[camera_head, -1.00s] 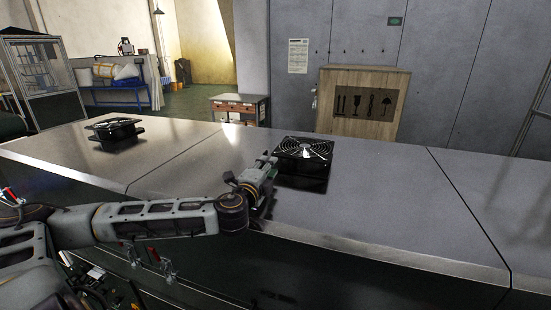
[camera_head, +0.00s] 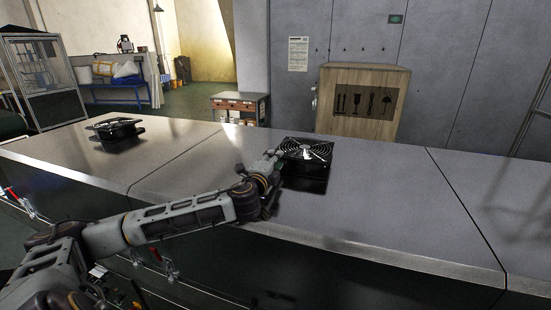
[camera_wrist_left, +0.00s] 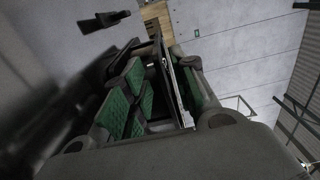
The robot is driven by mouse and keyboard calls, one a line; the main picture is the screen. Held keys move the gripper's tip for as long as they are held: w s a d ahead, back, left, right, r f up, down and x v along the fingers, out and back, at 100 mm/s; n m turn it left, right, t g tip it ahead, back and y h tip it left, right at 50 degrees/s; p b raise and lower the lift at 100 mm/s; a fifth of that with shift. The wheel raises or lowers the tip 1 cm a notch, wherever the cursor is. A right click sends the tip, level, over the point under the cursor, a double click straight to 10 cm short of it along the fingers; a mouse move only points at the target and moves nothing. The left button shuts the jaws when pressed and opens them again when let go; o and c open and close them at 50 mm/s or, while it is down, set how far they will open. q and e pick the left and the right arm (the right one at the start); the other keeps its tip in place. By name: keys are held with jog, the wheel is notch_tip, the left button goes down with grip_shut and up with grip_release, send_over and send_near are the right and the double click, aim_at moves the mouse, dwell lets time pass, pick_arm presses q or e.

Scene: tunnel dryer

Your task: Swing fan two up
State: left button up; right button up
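A black fan (camera_head: 307,151) with a round wire guard sits on the grey metal top, right of the picture's middle in the head view. A second black fan (camera_head: 116,128) sits further left on the top. My left gripper (camera_head: 275,161) is at the left side of the nearer fan. In the left wrist view my left gripper (camera_wrist_left: 165,95) has its green-padded fingers apart, with a thin dark plate with a bright edge (camera_wrist_left: 178,85) between them, apparently part of that fan. Whether both pads touch it is unclear. My right gripper is not in view.
The metal top (camera_head: 400,200) is clear to the right of the nearer fan and between the two fans. A wooden crate (camera_head: 362,103) and a small bench (camera_head: 239,107) stand behind it. Red-handled clamps (camera_head: 18,197) hang along the front side.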

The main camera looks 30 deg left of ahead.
pick_arm(q)
jog(key=shift+x, duration=0.75)
jog(key=shift+c, duration=0.3)
grip_shut()
